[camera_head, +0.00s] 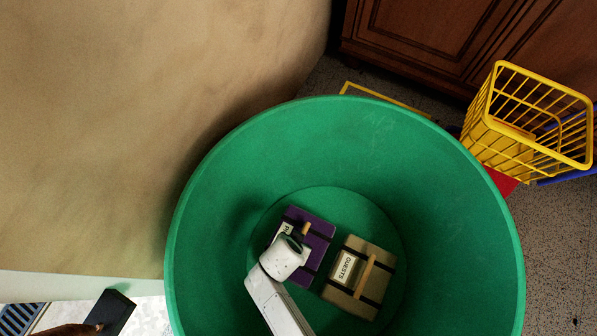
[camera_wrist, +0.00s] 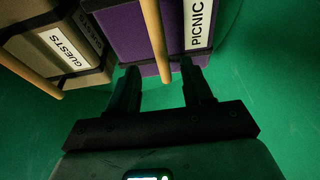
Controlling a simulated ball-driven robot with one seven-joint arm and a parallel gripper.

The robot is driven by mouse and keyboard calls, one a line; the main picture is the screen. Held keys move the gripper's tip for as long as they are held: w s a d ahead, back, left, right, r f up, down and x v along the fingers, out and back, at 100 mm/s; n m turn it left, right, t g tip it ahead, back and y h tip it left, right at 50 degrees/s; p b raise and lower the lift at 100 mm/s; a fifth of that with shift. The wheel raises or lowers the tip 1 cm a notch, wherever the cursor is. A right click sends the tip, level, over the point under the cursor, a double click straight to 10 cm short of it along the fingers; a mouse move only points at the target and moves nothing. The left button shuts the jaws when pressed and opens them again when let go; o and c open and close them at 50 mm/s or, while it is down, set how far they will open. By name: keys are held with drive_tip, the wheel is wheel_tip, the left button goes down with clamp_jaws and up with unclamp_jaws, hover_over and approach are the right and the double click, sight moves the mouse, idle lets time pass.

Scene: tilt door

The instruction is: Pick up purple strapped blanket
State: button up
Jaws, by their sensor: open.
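The purple strapped blanket (camera_head: 318,228) lies on the floor of a green round bin (camera_head: 450,190), partly hidden by my white arm in the head view. In the wrist view the purple blanket (camera_wrist: 125,35) has a white PICNIC label and a wooden handle bar. My gripper (camera_wrist: 160,72) is open at the blanket's near edge. The end of the wooden handle shows between the two fingers. I cannot tell whether a finger touches it. In the head view the fingers are hidden behind my wrist.
A beige strapped blanket (camera_head: 358,275) labelled GUESTS lies close beside the purple one. The bin's tall wall surrounds both. A yellow wire basket (camera_head: 540,115) stands outside at the right. Wooden cabinet doors (camera_head: 440,40) are behind, and a large beige surface (camera_head: 130,130) is at left.

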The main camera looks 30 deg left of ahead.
drive_tip(key=shift+b+x, duration=0.5)
drive_tip(key=shift+x, duration=0.5)
drive_tip(key=b+x, duration=0.4)
drive_tip(key=x, duration=0.1)
drive_tip(key=shift+s+a+b, duration=0.1)
drive_tip(key=shift+s+b, duration=0.05)
drive_tip(key=shift+b, duration=0.25)
drive_tip(key=shift+f, duration=0.25)
drive_tip(key=shift+c, duration=0.2)
clamp_jaws()
idle(0.7)
